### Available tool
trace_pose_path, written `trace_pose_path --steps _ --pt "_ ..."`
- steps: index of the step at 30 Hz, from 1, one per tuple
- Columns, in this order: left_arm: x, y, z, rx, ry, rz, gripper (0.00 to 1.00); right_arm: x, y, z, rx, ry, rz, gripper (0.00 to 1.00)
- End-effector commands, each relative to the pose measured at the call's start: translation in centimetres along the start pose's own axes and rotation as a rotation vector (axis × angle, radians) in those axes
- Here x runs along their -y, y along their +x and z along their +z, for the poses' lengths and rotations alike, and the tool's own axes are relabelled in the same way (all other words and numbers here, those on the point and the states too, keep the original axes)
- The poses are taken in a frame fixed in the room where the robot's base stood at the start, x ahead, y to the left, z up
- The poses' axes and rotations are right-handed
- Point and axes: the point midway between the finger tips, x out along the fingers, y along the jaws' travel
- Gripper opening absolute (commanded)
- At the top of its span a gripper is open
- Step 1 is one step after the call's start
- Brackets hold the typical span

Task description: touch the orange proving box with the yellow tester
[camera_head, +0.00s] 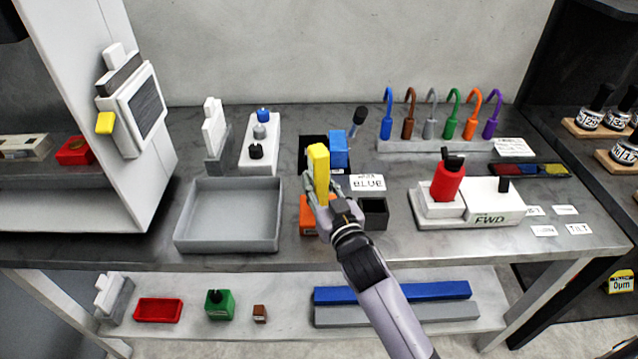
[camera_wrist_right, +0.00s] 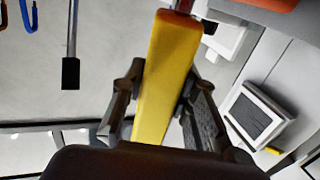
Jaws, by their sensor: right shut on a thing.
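The yellow tester (camera_head: 319,168) stands roughly upright in my right gripper (camera_head: 321,196), over the table. In the right wrist view the tester (camera_wrist_right: 168,75) lies between both fingers of the right gripper (camera_wrist_right: 160,105), with a red-orange end at the top. My left gripper is not in view.
Close around are a blue block (camera_head: 338,150), a card reading BLUE (camera_head: 367,183) and a dark open box (camera_head: 374,212). A grey tray (camera_head: 229,245) lies to the left. A white FWD unit with a red part (camera_head: 448,183) stands to the right. Coloured hooks stand behind.

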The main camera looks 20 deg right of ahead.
Motion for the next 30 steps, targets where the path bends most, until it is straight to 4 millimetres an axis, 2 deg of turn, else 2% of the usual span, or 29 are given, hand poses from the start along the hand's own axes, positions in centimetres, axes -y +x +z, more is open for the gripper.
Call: trace_pose_path --steps 24,30 --pt "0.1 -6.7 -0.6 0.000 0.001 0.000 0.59 0.0 0.0 -6.8 -0.003 0.001 0.000 0.00" --pt "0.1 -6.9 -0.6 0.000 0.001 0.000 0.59 0.0 -0.1 -7.0 -0.002 0.000 0.000 0.00"
